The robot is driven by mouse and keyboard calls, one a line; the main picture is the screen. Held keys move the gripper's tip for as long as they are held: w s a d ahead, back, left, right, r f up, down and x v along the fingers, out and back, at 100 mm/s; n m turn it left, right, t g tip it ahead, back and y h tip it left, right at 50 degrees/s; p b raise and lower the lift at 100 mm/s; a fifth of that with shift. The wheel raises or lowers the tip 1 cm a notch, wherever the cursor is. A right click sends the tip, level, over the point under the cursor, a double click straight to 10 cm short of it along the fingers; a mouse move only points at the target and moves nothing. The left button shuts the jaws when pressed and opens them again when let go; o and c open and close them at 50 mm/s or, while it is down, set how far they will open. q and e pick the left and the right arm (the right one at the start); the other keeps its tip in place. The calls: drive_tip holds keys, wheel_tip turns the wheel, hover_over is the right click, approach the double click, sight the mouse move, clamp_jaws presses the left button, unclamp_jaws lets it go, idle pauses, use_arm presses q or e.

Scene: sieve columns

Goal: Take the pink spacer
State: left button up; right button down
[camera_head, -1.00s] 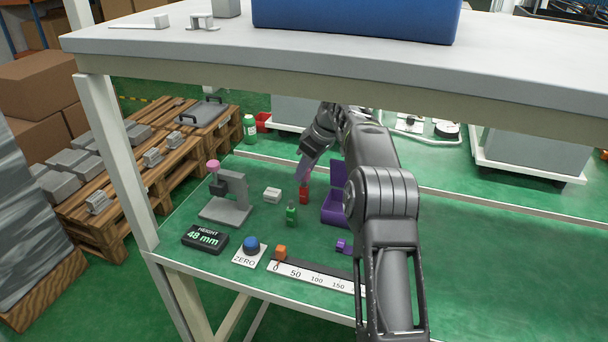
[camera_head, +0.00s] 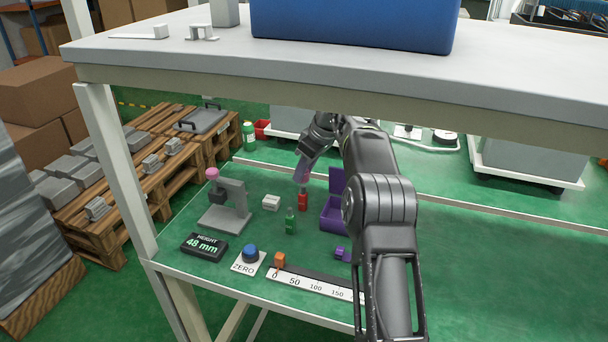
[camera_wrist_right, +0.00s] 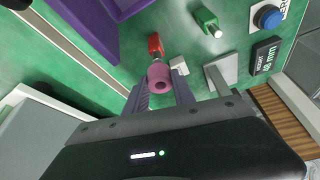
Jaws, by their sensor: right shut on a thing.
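The pink spacer (camera_wrist_right: 158,78) is a short ring with a dark hole in its end face, seen in the right wrist view. My right gripper (camera_wrist_right: 161,88) is shut on it, with one finger on each side. In the head view, the right gripper (camera_head: 303,170) points down above the upright red block (camera_head: 302,200), and the spacer is small and partly hidden between the fingers. The red block also shows just beyond the spacer in the right wrist view (camera_wrist_right: 155,43). I cannot tell whether spacer and block touch. My left gripper is out of view.
A green block (camera_head: 291,220), a white block (camera_head: 271,202) and an open purple box (camera_head: 333,215) stand close by. A shelf (camera_head: 330,75) overhangs the table. The table's right side is clear.

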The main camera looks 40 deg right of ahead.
drive_tip(key=shift+r, duration=0.8)
drive_tip(key=s+a+b, duration=0.5)
drive_tip(key=s+a, duration=0.5)
drive_tip(key=a, duration=0.5)
drive_tip(key=shift+s+f, duration=0.15)
drive_tip(key=shift+d, duration=0.1)
